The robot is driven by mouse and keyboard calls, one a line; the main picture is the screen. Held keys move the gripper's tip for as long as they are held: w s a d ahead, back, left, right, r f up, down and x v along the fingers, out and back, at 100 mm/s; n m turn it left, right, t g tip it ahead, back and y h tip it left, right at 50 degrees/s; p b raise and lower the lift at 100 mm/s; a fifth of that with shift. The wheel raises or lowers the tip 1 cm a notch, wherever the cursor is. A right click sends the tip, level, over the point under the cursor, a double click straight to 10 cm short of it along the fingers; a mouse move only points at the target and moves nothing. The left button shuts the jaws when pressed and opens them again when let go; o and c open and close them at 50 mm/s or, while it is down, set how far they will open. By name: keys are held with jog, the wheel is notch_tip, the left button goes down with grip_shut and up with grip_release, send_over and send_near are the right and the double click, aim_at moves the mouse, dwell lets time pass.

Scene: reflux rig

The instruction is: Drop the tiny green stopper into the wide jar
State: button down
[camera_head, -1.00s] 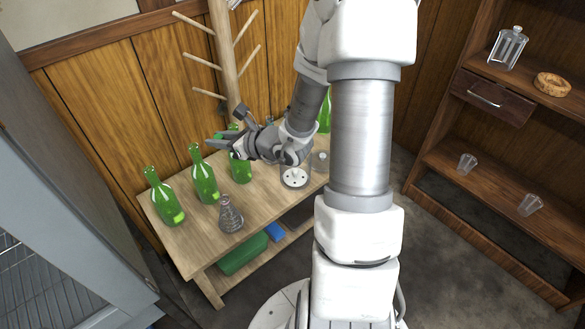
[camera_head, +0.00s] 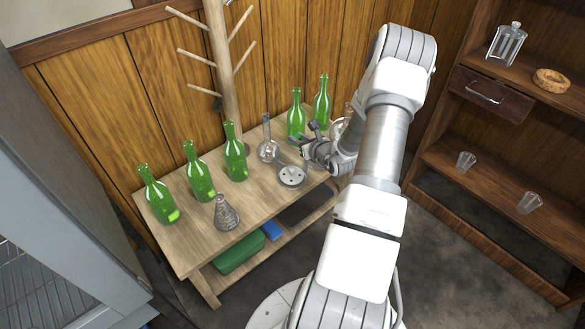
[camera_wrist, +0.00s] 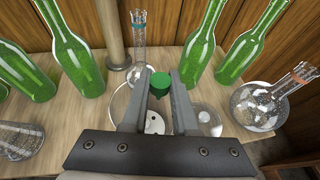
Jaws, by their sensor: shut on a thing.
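The small green stopper (camera_wrist: 160,83) is held between the two fingertips of my gripper (camera_wrist: 161,92) in the wrist view. In the head view my gripper (camera_head: 309,142) is over the right part of the wooden table, and the stopper cannot be made out there. A wide, clear glass vessel with a white, holed disc inside, which looks like the wide jar (camera_head: 291,177), stands just left of and below my gripper in the head view. In the wrist view the jar (camera_wrist: 119,103) shows below and behind the fingers, which partly hide it. The stopper is above it in the picture.
Green bottles (camera_head: 235,155) stand along the table (camera_head: 256,207), two of them close behind my gripper. A narrow-necked flask (camera_head: 268,150) is behind the jar, and a round flask (camera_wrist: 262,106) is at the right. A conical flask (camera_head: 226,214) is at the front left.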

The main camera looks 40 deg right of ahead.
aim_at(289, 143)
jog(key=shift+f+b, duration=1.35)
jog(key=shift+f, duration=0.9)
jog(key=c, duration=0.6)
grip_release()
jog(key=p+v, duration=0.4)
jog(key=v, duration=1.3)
jog(key=shift+s+p, duration=0.15)
jog(key=shift+p, duration=0.15)
jog(key=shift+r, duration=0.1)
